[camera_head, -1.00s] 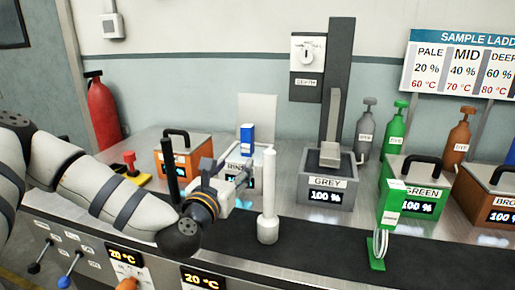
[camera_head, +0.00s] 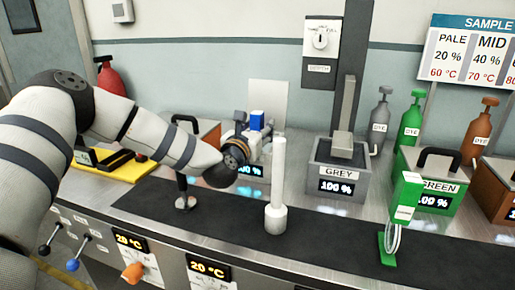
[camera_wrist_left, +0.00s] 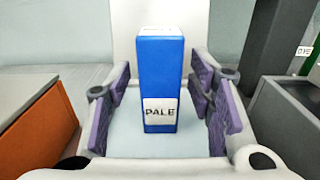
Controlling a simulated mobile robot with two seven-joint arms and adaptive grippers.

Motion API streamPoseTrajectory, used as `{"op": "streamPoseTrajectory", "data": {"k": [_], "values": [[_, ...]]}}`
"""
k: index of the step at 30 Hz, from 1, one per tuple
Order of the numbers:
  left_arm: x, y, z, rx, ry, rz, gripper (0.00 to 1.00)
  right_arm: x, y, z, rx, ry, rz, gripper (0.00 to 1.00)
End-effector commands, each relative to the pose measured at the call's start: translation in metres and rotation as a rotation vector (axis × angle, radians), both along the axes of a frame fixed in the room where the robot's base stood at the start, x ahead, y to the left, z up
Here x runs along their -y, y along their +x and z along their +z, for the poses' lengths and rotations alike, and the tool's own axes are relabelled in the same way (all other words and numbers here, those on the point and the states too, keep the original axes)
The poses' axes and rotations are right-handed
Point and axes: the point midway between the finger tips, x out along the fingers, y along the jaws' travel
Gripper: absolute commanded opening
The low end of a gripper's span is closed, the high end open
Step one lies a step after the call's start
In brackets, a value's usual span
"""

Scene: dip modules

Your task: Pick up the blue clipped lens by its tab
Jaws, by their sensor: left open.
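The blue tab of the clipped lens (camera_head: 257,120) stands upright over the tank behind the white post in the head view. In the left wrist view the blue tab (camera_wrist_left: 158,80) is a tall block with a white PALE label, and the lens below it is hidden. My left gripper (camera_wrist_left: 162,105) is open, with one purple-padded finger on each side of the tab and visible gaps between. In the head view my left gripper (camera_head: 254,140) is at the tab, partly hidden by its own wrist. My right gripper is not in view.
A white post (camera_head: 277,185) stands just right of my gripper. The grey tank (camera_head: 340,175) and green tank (camera_head: 433,180) are to the right. A green holder (camera_head: 400,220) stands on the dark mat (camera_head: 330,235). An orange tank (camera_wrist_left: 40,130) is close on the left.

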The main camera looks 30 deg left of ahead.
Motion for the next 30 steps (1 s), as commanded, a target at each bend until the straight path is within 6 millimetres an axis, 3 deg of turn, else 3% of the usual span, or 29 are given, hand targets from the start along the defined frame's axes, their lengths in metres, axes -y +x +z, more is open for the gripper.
{"op": "streamPoseTrajectory", "data": {"k": [1, 7, 17, 24, 30], "values": [[0.0, 0.0, 0.001, 0.002, 0.0, 0.0, 0.44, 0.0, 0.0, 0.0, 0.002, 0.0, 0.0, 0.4], [0.0, -0.001, 0.001, 0.002, 0.0, 0.0, 0.0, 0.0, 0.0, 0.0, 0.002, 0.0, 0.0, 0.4], [0.0, -0.001, 0.007, 0.004, 0.001, 0.0, 0.0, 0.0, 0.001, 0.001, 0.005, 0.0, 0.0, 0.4], [0.0, -0.001, 0.07, 0.013, -0.001, 0.001, 0.0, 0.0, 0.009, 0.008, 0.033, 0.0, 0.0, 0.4], [0.0, -0.001, 0.098, 0.003, 0.001, 0.0, 0.0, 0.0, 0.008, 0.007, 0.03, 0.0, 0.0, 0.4]]}}
